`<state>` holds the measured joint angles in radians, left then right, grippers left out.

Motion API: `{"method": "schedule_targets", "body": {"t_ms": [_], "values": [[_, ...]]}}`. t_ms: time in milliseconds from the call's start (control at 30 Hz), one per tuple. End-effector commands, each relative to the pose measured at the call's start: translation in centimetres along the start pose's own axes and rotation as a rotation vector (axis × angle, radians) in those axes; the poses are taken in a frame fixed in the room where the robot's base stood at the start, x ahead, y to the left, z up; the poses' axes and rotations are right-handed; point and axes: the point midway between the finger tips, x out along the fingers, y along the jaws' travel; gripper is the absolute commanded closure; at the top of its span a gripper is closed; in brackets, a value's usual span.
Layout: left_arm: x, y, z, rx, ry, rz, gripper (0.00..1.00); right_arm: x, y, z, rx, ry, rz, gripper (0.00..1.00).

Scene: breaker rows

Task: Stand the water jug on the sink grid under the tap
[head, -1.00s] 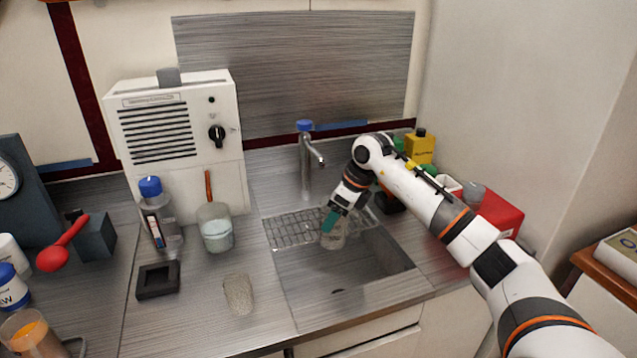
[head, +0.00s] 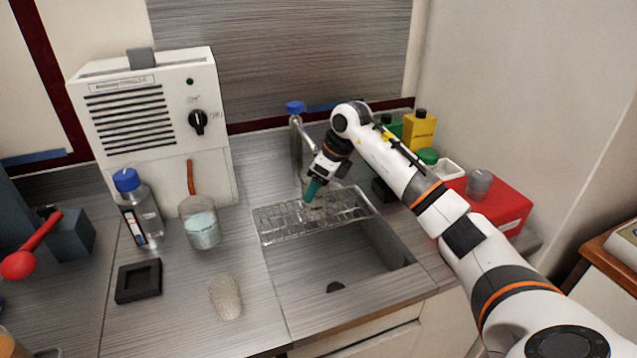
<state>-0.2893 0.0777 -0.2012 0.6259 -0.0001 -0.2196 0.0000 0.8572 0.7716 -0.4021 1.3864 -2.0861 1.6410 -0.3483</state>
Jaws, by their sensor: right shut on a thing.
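My right gripper (head: 312,190) is shut on the clear water jug (head: 317,205), which is small and hard to make out against the wires. The jug is over the wire sink grid (head: 270,226), near the tap (head: 297,150). The tap is a metal post with a blue cap, just behind and left of the gripper. I cannot tell whether the jug's base touches the grid. The gripper hides part of the jug and the tap's outlet. My left gripper is not in view.
The sink basin (head: 350,262) is open in front of the grid. A glass beaker (head: 201,225), a blue-capped bottle (head: 140,212), a black square holder (head: 138,281) and a pale textured piece (head: 225,297) stand left. A red box (head: 500,203) and a yellow bottle (head: 418,132) are at right.

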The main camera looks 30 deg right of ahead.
Motion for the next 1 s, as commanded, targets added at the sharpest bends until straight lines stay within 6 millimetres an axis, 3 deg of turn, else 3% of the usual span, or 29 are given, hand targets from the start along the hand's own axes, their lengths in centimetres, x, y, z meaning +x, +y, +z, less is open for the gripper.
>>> {"method": "schedule_targets", "body": {"t_ms": [167, 200, 333, 700, 867, 1000], "values": [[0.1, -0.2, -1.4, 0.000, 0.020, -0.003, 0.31, 0.2, 0.0, 0.1, 0.000, 0.001, 0.001, 0.61], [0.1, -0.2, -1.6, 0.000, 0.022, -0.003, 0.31, 0.2, 0.0, 0.1, 0.000, 0.001, 0.001, 0.37], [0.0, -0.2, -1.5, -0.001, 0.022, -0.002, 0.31, 0.2, 0.0, 0.1, 0.000, 0.001, 0.001, 0.17], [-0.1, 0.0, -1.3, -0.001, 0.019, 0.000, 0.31, -0.4, 0.1, 0.0, -0.001, 0.001, 0.002, 0.17], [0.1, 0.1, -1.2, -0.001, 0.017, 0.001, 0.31, -3.0, 0.1, 0.0, -0.002, 0.003, 0.006, 0.17], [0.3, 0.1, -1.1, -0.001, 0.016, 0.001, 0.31, -6.2, 0.1, 0.0, 0.000, 0.004, 0.006, 0.17]]}}
